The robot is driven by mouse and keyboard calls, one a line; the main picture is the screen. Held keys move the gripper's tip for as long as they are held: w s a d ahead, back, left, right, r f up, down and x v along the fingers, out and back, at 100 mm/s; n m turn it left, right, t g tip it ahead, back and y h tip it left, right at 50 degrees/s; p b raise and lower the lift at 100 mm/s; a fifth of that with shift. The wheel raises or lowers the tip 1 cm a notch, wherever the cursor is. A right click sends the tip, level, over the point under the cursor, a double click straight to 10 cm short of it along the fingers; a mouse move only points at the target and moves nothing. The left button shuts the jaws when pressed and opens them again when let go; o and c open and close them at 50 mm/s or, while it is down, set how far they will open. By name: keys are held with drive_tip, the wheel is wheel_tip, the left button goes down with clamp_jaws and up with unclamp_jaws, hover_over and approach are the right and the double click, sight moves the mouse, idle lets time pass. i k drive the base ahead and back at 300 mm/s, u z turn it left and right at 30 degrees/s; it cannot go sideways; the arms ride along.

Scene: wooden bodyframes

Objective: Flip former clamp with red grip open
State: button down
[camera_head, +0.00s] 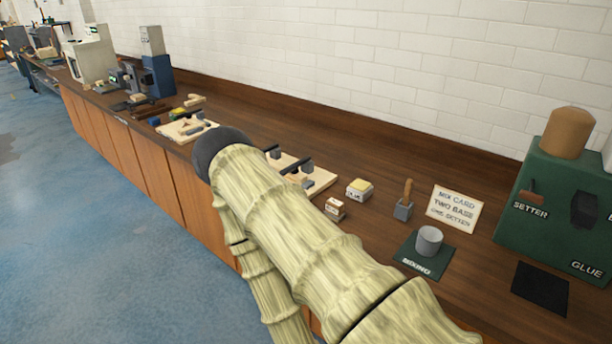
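A pale board (322,178) with dark upright clamp-like parts (307,166) lies on the bench, partly hidden behind my arm. A second pale board (171,130) with small grey parts lies farther along to the left. I cannot make out a red grip on either board, so I cannot tell which part is the former clamp or whether it is open. My pale ribbed arm crosses the middle of the view and ends in a dark rounded joint near the bench's front edge. My gripper's fingers do not show.
The long brown bench (262,123) runs along a white brick wall. At right are a small box with a yellow top (359,188), a grey cup (428,241) on a dark mat, a sign card (454,208) and a green glue unit (545,200). Blue floor (90,220) lies open at left.

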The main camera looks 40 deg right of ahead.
sight(293, 170)
drive_tip(key=z, duration=1.05)
